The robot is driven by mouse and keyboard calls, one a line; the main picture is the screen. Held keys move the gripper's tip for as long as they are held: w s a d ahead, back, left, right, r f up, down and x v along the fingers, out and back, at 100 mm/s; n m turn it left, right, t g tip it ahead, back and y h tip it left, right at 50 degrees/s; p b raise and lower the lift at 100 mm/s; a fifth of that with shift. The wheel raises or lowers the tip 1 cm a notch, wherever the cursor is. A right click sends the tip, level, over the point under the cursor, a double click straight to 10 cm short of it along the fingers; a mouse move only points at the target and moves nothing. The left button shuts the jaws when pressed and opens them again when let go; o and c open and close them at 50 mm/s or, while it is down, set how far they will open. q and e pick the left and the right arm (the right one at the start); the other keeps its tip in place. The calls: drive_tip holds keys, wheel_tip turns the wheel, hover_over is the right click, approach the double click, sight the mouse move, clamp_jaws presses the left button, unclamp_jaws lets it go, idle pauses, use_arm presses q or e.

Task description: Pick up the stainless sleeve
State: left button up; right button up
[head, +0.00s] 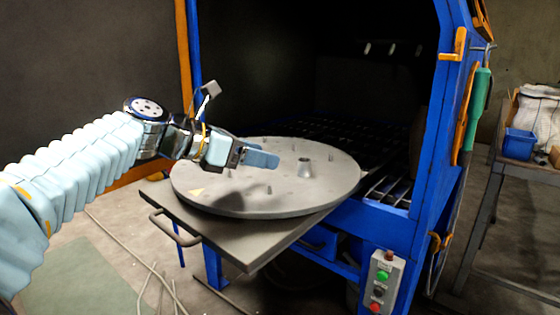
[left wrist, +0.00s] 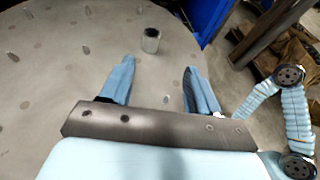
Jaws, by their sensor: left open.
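The stainless sleeve (head: 304,167) is a short grey cylinder standing upright near the middle of the round grey turntable (head: 330,190). In the left wrist view the sleeve (left wrist: 151,40) stands upright beyond the fingertips, in line with the gap between them. My left gripper (head: 276,160) is over the turntable, to the left of the sleeve and apart from it. Its two blue fingers are spread and nothing is between them in the left wrist view (left wrist: 160,72). My right gripper does not show in either view, though part of an arm shows at the right of the wrist view.
Several short pegs stand on the turntable. A blue-framed cabinet (head: 428,150) with a dark interior opens behind it. A button box (head: 381,283) is on the front right. A side table with a blue bin (head: 518,144) stands at right.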

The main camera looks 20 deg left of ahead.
sight(299, 161)
use_arm(q)
drive_tip(key=shift+w+a+f, duration=0.1)
drive_tip(key=shift+w+a, duration=0.1)
drive_tip(key=shift+w, duration=0.1)
drive_tip(key=p+x, duration=0.1)
drive_tip(key=x, duration=0.7)
drive_tip(key=shift+a, duration=0.15)
drive_tip(key=x, duration=0.1)
drive_tip(key=p+x, duration=0.1)
drive_tip(key=x, duration=0.1)
drive_tip(key=p+x, duration=0.1)
drive_tip(key=x, duration=0.1)
drive_tip(key=shift+w+a, duration=0.2)
drive_tip(key=shift+w, duration=0.1)
drive_tip(key=shift+w+f, duration=0.1)
drive_tip(key=c, duration=1.1)
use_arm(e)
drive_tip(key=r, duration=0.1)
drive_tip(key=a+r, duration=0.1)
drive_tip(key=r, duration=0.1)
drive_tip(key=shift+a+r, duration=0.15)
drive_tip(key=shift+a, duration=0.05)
